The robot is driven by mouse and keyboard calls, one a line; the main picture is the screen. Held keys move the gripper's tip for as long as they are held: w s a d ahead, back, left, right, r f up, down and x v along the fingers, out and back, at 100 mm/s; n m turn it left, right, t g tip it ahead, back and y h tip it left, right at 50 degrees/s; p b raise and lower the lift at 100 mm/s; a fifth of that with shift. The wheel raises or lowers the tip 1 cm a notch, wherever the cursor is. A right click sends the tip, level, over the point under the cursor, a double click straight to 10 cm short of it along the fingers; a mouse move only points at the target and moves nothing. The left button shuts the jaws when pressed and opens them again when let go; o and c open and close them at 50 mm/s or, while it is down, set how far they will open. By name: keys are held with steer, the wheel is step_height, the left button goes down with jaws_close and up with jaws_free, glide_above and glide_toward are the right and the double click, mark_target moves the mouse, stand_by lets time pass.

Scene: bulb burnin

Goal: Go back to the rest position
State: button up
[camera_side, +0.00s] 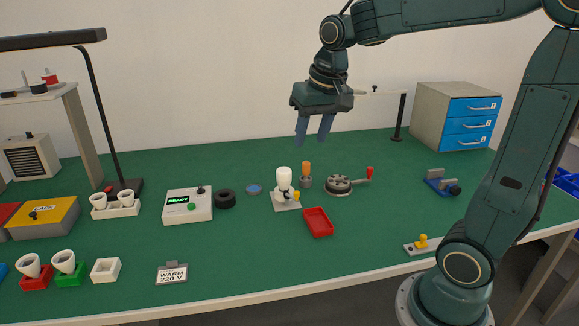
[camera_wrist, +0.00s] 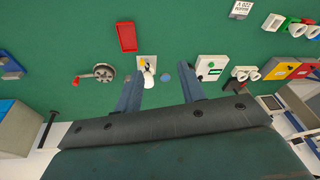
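My gripper (camera_side: 314,130) hangs in the air above the middle of the green table, fingers pointing down. Its two blue fingers stand apart with nothing between them; in the wrist view the gripper (camera_wrist: 158,82) also shows open and empty. Below it, a white bulb (camera_side: 283,180) stands upright in a fixture (camera_side: 286,203) with a small yellow knob. The bulb also shows in the wrist view (camera_wrist: 149,76), beyond the fingers. The gripper touches nothing.
On the table are a red tray (camera_side: 318,223), a tester box reading READY (camera_side: 188,205), a round crank device (camera_side: 338,186) and a blue clamp (camera_side: 442,184). A drawer cabinet (camera_side: 455,116) stands back right. A black lamp (camera_side: 92,95) rises at left. Air around the gripper is clear.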

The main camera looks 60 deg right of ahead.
steer(key=s+a+f+n+t, duration=0.1)
steer(key=s+a+n, duration=0.2)
steer(key=s, duration=0.4)
steer(key=s+a+n+t, duration=0.1)
steer(key=s+a, duration=0.3)
steer(key=s, duration=0.4)
steer(key=shift+f+n+t+y, duration=0.3)
steer(key=shift+f+n, duration=0.1)
steer(key=shift+n, duration=0.5)
